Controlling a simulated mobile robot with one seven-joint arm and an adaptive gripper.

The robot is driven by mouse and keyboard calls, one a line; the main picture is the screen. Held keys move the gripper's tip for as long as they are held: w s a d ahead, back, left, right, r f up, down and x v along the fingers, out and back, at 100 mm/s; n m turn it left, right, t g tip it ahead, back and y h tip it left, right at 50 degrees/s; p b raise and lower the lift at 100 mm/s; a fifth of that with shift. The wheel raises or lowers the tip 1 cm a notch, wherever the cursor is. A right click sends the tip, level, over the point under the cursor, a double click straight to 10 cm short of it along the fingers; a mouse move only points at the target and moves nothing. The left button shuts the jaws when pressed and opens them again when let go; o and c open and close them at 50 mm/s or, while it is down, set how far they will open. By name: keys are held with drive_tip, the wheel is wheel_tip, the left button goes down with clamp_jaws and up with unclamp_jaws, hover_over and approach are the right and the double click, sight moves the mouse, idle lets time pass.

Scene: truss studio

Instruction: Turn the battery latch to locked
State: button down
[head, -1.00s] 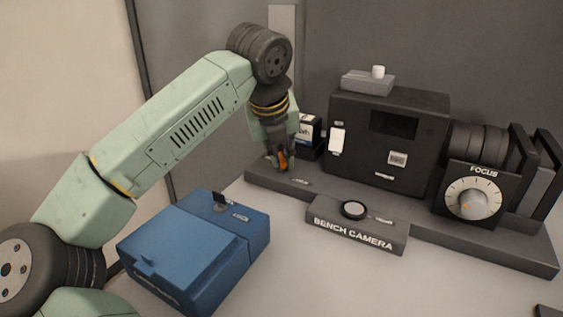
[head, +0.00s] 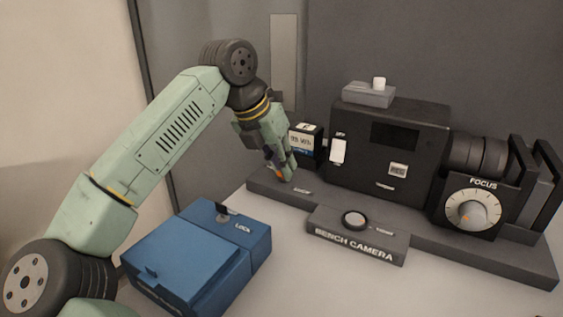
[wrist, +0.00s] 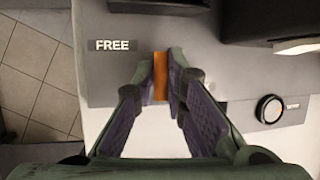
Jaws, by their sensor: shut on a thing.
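The orange battery latch (wrist: 160,76) is upright in the wrist view, between my two fingertips. My gripper (wrist: 161,80) is shut on it. In the head view my gripper (head: 283,174) is low at the left end of the dark camera base, and only a bit of orange shows at its tips. The battery (head: 306,144), a black block with a white label, stands just right of my gripper. A FREE label (wrist: 112,45) lies left of the latch in the wrist view. The latch's pivot is hidden by my fingers.
The black bench camera (head: 385,145) stands right of the battery, with a focus dial (head: 466,212) further right. A round button (head: 354,219) is on the front plate. A blue box (head: 190,265) stands front left. White table is clear at front right.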

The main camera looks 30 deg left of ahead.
drive_tip(key=shift+d+r, duration=0.1)
drive_tip(key=shift+d, duration=0.05)
drive_tip(key=c, duration=1.8)
unclamp_jaws()
drive_tip(key=shift+o, duration=0.7)
drive_tip(key=v, duration=1.2)
